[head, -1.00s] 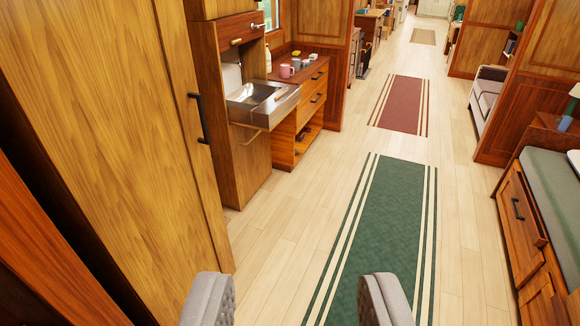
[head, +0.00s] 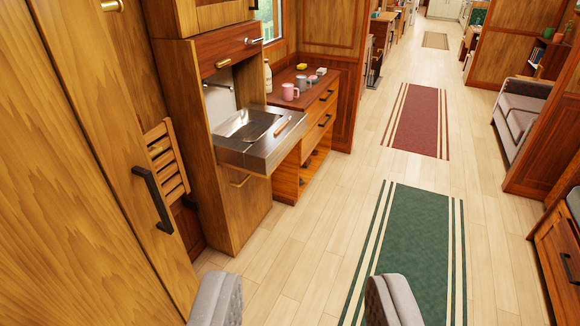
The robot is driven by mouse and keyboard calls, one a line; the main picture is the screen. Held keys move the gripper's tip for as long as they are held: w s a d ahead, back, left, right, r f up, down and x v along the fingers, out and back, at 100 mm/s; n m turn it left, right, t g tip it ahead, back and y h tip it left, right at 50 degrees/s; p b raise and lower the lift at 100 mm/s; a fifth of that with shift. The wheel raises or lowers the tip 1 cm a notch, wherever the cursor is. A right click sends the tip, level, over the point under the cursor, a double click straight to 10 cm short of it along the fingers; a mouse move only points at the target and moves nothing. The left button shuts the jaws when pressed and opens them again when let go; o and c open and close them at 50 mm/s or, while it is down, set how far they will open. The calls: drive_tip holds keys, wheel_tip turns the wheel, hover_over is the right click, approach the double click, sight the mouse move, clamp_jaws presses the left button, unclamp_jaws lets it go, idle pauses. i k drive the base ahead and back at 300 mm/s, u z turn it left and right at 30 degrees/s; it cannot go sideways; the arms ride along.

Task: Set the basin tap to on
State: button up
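The steel basin (head: 262,155) juts out of a wooden wall unit left of centre, with its hollow facing up. A small bright fitting, which looks like the basin tap (head: 217,86), shows against the pale panel behind the basin. It is too small to tell whether it is on or off. An orange stick-like thing (head: 283,125) lies on the basin's right rim. My gripper (head: 306,285) shows as two grey padded fingers at the bottom edge, wide apart with nothing between them. It is well short of the basin.
A tall wooden door with a black handle (head: 153,199) stands close on the left. A slatted wooden piece (head: 167,163) is beside it. Mugs (head: 290,91) stand on the cabinet beyond the basin. The aisle with a green rug (head: 408,245) is clear.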

sight(246, 41)
drive_tip(key=u, duration=0.05)
drive_tip(key=i, duration=2.4)
drive_tip(key=z, duration=0.8)
drive_tip(key=i, duration=1.8)
drive_tip(key=u, duration=0.7)
